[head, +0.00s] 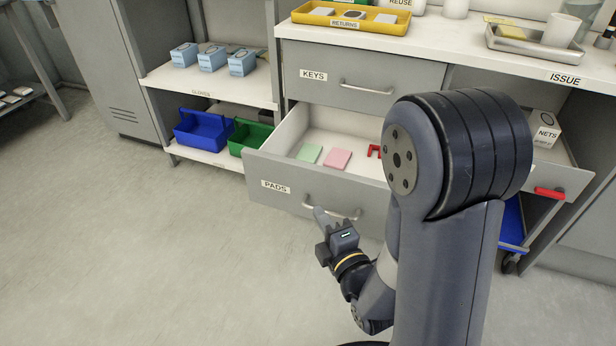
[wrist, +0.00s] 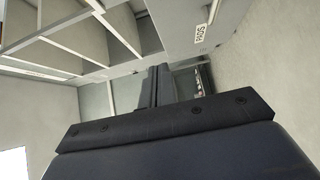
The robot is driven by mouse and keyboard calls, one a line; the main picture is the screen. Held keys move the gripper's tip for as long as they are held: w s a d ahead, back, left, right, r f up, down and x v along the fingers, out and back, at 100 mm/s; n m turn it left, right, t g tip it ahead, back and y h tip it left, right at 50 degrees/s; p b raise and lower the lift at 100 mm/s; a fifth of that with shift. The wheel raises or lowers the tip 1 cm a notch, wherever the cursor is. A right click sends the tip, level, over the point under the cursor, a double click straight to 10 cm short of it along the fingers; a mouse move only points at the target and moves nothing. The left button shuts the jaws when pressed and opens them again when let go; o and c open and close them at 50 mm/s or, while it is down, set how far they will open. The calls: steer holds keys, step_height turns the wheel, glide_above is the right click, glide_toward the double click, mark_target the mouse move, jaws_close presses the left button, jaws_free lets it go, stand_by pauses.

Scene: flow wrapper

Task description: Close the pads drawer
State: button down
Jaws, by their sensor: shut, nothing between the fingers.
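The pads drawer (head: 230,168) is pulled out below the keys drawer, with its PADS label (head: 275,187) on the grey front. A green pad (head: 309,153), a pink pad (head: 338,158) and part of a red item (head: 374,151) lie in it. Its curved handle (head: 340,213) is on the front. My gripper (head: 320,213) is shut and empty, low in front of the drawer near the handle's left end; I cannot tell whether it touches. In the wrist view my gripper (wrist: 156,84) points forward, and the PADS label (wrist: 201,33) shows at upper right. My arm hides the drawer's right part.
The keys drawer (head: 340,78) above is shut. Left of the drawers, a shelf holds blue boxes (head: 212,57), a blue bin (head: 203,130) and a green bin (head: 248,136). At right another drawer (head: 560,170) stands open with a NETS box (head: 546,128). Floor in front is clear.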

glide_toward(305, 169)
steer(key=w+a, duration=0.1)
steer(key=a, duration=0.3)
steer(key=shift+w+d+b, duration=0.2)
steer(key=shift+w+d, duration=0.05)
steer(key=shift+w, duration=0.45)
steer(key=shift+w+d+b, duration=0.25)
steer(key=shift+w, duration=0.45)
steer(key=shift+w+d+b, duration=0.2)
steer(key=shift+w+d, duration=0.05)
steer(key=shift+w, duration=0.5)
